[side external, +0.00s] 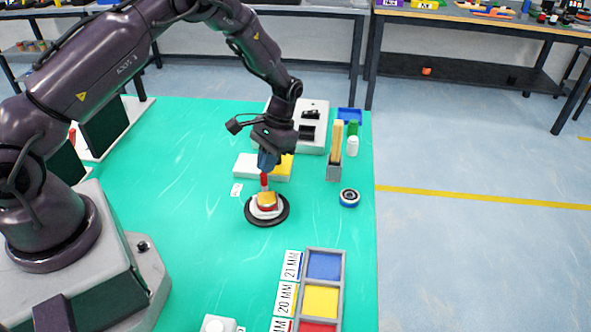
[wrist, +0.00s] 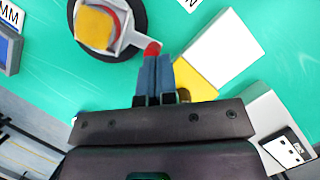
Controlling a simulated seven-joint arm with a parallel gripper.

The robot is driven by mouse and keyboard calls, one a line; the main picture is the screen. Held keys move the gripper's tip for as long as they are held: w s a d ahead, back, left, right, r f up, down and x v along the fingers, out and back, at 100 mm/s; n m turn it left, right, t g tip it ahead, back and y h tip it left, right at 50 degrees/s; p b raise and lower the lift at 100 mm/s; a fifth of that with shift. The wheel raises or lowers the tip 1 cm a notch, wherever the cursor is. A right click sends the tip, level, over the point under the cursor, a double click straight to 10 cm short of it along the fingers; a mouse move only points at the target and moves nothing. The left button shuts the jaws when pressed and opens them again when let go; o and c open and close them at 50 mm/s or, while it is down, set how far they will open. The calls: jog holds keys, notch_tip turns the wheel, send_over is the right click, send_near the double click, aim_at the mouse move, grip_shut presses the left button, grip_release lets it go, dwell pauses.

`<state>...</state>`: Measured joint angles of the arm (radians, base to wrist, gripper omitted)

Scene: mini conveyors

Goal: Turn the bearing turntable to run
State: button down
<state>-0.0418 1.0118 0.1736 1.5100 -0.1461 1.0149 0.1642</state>
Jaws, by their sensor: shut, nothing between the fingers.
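The turntable is a round black disc (side external: 281,217) on the green mat, with a white piece and a yellow-orange block on top. In the wrist view the black disc (wrist: 81,40) is at the top left, and a white arm (wrist: 136,40) sticks out from it toward my gripper. My gripper (side external: 264,184) is shut and points down at the far edge of the turntable. In the wrist view its blue fingers (wrist: 152,52) are together, with red at their tips beside the end of the white arm. I cannot tell whether they touch.
A white and yellow block (side external: 245,166) lies behind the turntable. A tray with blue, yellow and red compartments (side external: 341,284) stands in front. The mat left of the turntable is clear.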

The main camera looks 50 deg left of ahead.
jog(key=shift+s+a+n+h, duration=0.3)
jog(key=shift+s+n, duration=0.25)
jog(key=shift+n, duration=0.25)
jog(key=shift+s+a+n+h, duration=0.25)
jog(key=shift+s+n, duration=0.25)
jog(key=shift+n, duration=0.3)
dwell(0.7)
jog(key=shift+s+a+n+t+h, duration=0.1)
jog(key=shift+s+n+t+h, duration=0.2)
jog(key=shift+s+n, duration=0.45)
jog(key=shift+s+a+n+t+h, duration=0.15)
jog(key=shift+s+n+h, duration=0.25)
jog(key=shift+n, duration=0.65)
dwell(3.9)
